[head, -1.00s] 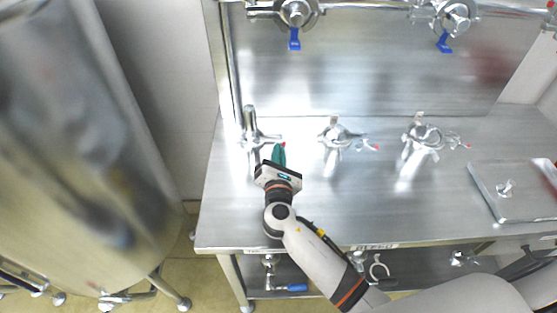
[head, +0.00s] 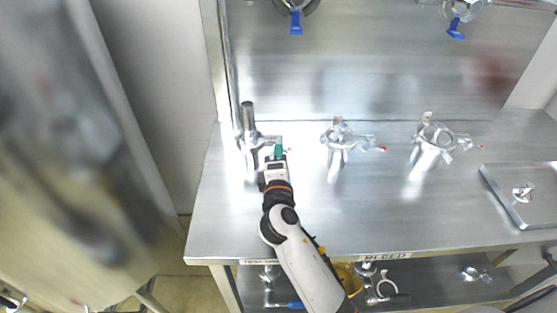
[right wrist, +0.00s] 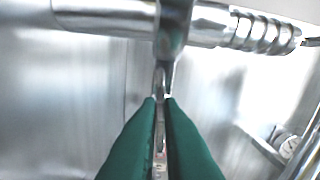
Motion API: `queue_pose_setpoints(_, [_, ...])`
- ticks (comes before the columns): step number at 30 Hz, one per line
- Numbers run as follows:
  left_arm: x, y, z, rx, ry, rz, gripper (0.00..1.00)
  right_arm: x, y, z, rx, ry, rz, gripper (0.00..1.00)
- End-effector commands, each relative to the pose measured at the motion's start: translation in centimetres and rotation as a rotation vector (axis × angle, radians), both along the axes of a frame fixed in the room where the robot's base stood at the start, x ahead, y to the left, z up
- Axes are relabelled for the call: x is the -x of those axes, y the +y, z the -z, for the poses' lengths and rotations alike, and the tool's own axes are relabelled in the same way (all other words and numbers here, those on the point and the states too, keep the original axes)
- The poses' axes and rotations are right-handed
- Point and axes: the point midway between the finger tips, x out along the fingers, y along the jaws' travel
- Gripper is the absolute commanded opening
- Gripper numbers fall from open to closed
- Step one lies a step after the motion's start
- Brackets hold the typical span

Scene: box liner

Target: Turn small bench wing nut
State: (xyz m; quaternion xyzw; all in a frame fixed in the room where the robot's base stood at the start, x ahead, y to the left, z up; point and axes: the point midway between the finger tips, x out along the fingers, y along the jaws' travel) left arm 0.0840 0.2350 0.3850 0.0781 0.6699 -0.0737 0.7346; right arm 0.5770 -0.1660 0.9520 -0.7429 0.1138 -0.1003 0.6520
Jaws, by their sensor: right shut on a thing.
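The small bench wing nut (right wrist: 160,82) shows in the right wrist view as a thin metal piece below a steel tube fitting (right wrist: 120,15). My right gripper (right wrist: 161,100) has its green fingers closed on either side of it; the grasped end is partly hidden between them. In the head view, my right gripper (head: 278,152) is at the right side of the leftmost steel fitting (head: 248,122) on the bench. The wing nut cannot be made out there behind the fingers. My left gripper is not in view.
Two more clamp fittings, a middle one (head: 338,136) and a right one (head: 436,137), stand on the steel bench (head: 330,215). A square plate (head: 530,205) lies at the right. A large steel tank (head: 60,150) stands at the left. The bench front is clear.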

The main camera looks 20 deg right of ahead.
Motion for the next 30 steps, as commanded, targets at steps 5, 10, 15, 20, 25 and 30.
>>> queue_pose_setpoints(5, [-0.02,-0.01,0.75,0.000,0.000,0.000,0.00,0.03,-0.01,0.24,-0.070,-0.019,0.001,0.00])
queue_pose_setpoints(10, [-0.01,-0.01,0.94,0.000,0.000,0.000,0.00,0.03,0.02,0.18,-0.101,-0.029,0.000,0.00])
queue_pose_setpoints(15, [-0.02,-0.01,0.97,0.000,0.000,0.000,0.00,0.02,0.03,0.14,-0.111,-0.032,-0.001,0.00])
queue_pose_setpoints(20, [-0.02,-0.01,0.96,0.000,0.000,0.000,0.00,0.02,0.03,0.14,-0.111,-0.032,-0.001,0.00])
queue_pose_setpoints(25, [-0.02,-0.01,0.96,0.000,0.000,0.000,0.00,0.02,0.03,0.15,-0.110,-0.031,-0.001,0.13])
queue_pose_setpoints(30, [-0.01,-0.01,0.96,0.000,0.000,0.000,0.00,0.01,0.02,0.10,-0.108,-0.032,0.000,0.28])
